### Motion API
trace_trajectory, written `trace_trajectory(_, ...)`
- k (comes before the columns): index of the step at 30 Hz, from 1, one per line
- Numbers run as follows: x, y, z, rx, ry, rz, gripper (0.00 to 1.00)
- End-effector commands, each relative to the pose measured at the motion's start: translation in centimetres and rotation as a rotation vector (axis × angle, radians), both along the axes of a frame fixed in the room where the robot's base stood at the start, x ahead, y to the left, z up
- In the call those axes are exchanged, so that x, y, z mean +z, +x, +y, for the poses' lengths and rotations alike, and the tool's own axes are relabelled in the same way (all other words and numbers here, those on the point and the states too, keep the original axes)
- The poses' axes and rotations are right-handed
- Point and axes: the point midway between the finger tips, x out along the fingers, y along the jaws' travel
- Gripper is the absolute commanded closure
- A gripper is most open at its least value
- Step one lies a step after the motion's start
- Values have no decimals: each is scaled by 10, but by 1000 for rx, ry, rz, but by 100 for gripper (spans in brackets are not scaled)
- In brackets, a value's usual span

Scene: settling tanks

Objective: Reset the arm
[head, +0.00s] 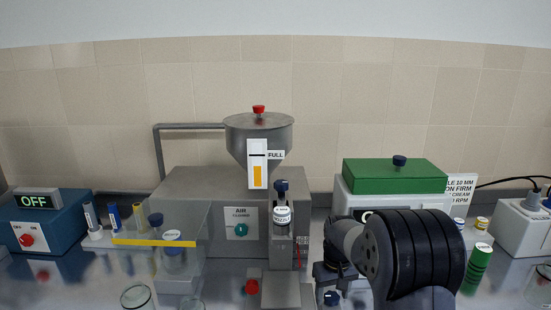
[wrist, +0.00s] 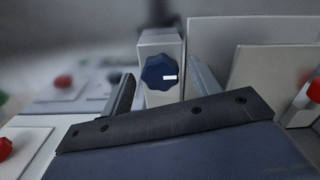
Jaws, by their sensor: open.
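My arm comes in from the lower right of the head view, and my gripper (head: 335,278) points down and away at the bench. In the wrist view my gripper (wrist: 162,84) is open, with one finger on each side of the picture's middle. A dark blue lobed knob (wrist: 160,72) with a white mark shows between the fingers, on a pale grey block. I cannot tell whether the fingers touch it. A blue knob (head: 332,298) also shows just below my gripper in the head view. The arm hides part of the bench behind it.
A grey machine with a steel hopper (head: 259,135) marked FULL stands in the middle. A green-lidded box (head: 395,175) is behind my arm. A clear guard with a yellow edge (head: 153,243) and an OFF box (head: 45,225) are left.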

Motion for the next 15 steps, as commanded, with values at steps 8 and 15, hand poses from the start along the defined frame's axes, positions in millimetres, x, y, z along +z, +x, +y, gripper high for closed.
trace_trajectory(8, 0, 0, 1, -225, 0, 0, 41)
trace_trajectory(15, 0, 0, 1, -421, 0, 0, 41)
